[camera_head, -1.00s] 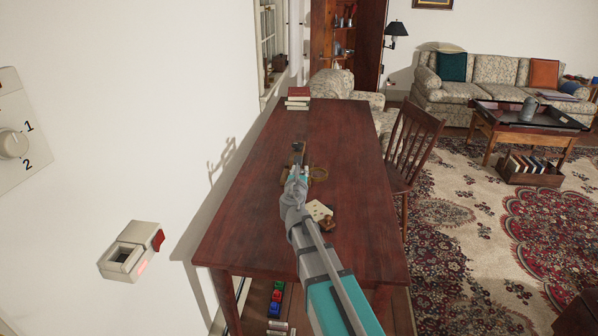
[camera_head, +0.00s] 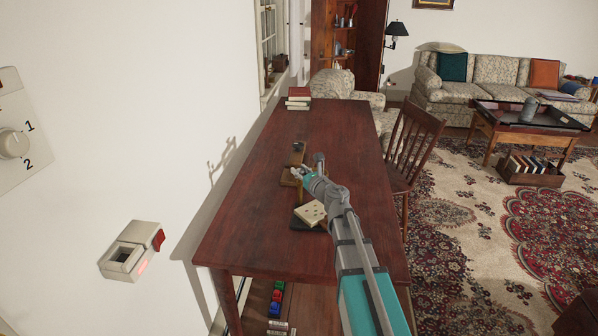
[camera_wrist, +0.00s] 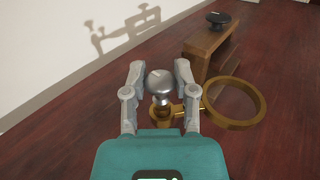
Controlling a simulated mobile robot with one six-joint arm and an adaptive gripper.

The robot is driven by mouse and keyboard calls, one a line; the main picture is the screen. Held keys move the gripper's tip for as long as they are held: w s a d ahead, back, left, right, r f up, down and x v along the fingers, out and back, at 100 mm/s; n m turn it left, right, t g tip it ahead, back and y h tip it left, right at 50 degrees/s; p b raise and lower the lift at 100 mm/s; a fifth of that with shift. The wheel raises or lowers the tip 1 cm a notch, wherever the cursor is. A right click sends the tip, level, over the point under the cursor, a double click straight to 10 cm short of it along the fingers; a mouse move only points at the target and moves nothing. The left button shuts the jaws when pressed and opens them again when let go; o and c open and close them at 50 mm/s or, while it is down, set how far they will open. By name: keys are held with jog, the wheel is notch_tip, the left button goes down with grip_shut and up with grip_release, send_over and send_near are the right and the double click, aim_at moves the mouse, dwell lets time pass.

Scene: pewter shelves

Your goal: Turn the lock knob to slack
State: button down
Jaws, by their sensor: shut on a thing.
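A round grey knob (camera_wrist: 159,83) with a pale line on top sits on a brass fitting (camera_wrist: 160,112) in the wrist view. My gripper (camera_wrist: 159,68) has one finger on each side of this knob and is shut on it. A brass ring (camera_wrist: 262,103) joins the fitting on the right. A wooden block (camera_wrist: 205,50) stands behind, with a black round knob (camera_wrist: 218,18) on top. In the head view my gripper (camera_head: 299,172) is low over the table near the block; my wrist hides much of the fitting there.
The dark red table (camera_head: 265,235) is mostly clear. A cream block (camera_head: 310,212) on a dark base lies close to my arm. Books (camera_head: 298,97) are stacked at the far end. A chair (camera_head: 412,145) stands at the right edge, and the white wall (camera_head: 120,110) is left.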

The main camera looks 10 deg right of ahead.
jog(key=shift+n+g+y, duration=0.4)
jog(key=shift+n+y, duration=0.2)
jog(key=shift+y, duration=0.2)
jog(key=shift+c, duration=1.9)
grip_release()
jog(key=shift+s, duration=0.1)
jog(key=v, duration=1.1)
jog(key=shift+s+d, duration=0.2)
jog(key=shift+s, duration=0.15)
